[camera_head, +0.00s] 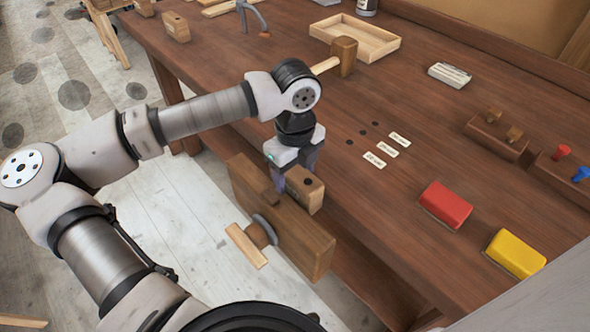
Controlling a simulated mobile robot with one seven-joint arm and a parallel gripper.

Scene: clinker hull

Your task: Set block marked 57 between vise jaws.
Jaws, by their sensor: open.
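The wooden vise (298,237) is mounted at the near edge of the bench, with its round screw and light handle facing the floor. A light wooden block (304,190) with a dark spot on top is at the vise, directly below my gripper (292,174). My gripper points down and is open, its fingers close around the block; I cannot tell whether they touch it. No number is readable on the block. The gripper and block partly hide the gap between the jaws, so how deep the block sits cannot be told.
Three white labels (387,149) lie beside dark spots on the bench (340,200). A red block (445,205) and a yellow block (515,253) lie right. A mallet (344,56) and a shallow tray (368,38) lie behind my arm. Another wooden block (176,27) stands far left.

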